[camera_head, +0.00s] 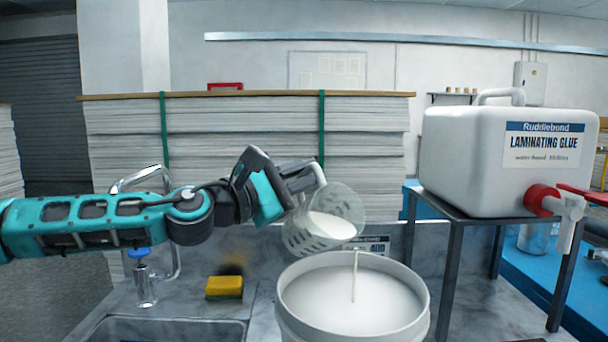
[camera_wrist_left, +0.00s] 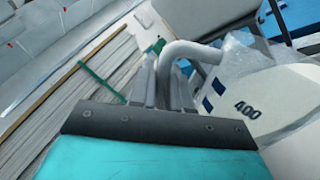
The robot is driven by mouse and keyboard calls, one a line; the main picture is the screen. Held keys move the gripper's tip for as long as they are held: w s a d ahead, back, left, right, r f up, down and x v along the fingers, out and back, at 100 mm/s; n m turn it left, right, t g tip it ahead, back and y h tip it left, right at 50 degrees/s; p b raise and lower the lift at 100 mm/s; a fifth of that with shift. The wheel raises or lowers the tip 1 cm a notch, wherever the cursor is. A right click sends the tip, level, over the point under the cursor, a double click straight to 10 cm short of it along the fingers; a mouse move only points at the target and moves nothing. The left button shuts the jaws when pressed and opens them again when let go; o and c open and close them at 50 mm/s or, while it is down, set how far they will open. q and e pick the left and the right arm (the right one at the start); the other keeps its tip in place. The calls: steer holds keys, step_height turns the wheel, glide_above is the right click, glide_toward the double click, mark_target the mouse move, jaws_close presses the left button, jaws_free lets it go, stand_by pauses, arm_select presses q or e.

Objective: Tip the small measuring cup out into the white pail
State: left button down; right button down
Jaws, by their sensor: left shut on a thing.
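My left gripper (camera_head: 300,180) is shut on the handle of the small measuring cup (camera_head: 345,205), a clear cup with dark markings. The cup is tilted to the right above the white pail (camera_head: 425,318), and white liquid lies inside it toward the lip. A thin white stream (camera_head: 355,275) runs down into the white liquid in the pail. In the left wrist view the cup (camera_wrist_left: 262,115) shows a "400" mark, and the gripper fingers (camera_wrist_left: 172,85) are closed around its pale handle. My right gripper is not in view.
A white glue container (camera_head: 470,155) with a red and white tap stands on a dark metal stand (camera_head: 452,240) at right. A yellow sponge (camera_head: 224,287), a sink (camera_head: 165,330) and a tap (camera_head: 145,285) are at left. Stacked sheets (camera_head: 240,135) stand behind.

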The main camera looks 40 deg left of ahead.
mark_target(310, 164)
arm_select(q)
steer(key=shift+d+f, duration=0.1)
steer(key=shift+d, duration=0.1)
steer(key=shift+s+d+r+m+h+p, duration=0.2)
steer(key=shift+d+m+p, duration=0.1)
steer(key=shift+m, duration=0.25)
steer(key=shift+s+d+r+m+h+p, duration=0.1)
steer(key=shift+d+r+m+h+p, duration=0.15)
steer(key=shift+m, duration=0.3)
steer(key=shift+a+r, duration=0.15)
steer(key=shift+r+p, duration=0.15)
steer(key=shift+p, duration=0.15)
steer(key=shift+s+d+r+m+p, duration=0.1)
steer(key=shift+d+r+m+p, duration=0.3)
steer(key=shift+m, duration=0.2)
steer(key=shift+s+d+r+m, duration=0.15)
steer(key=shift+d+r+m, duration=0.15)
steer(key=shift+m, duration=0.2)
steer(key=shift+f, duration=0.1)
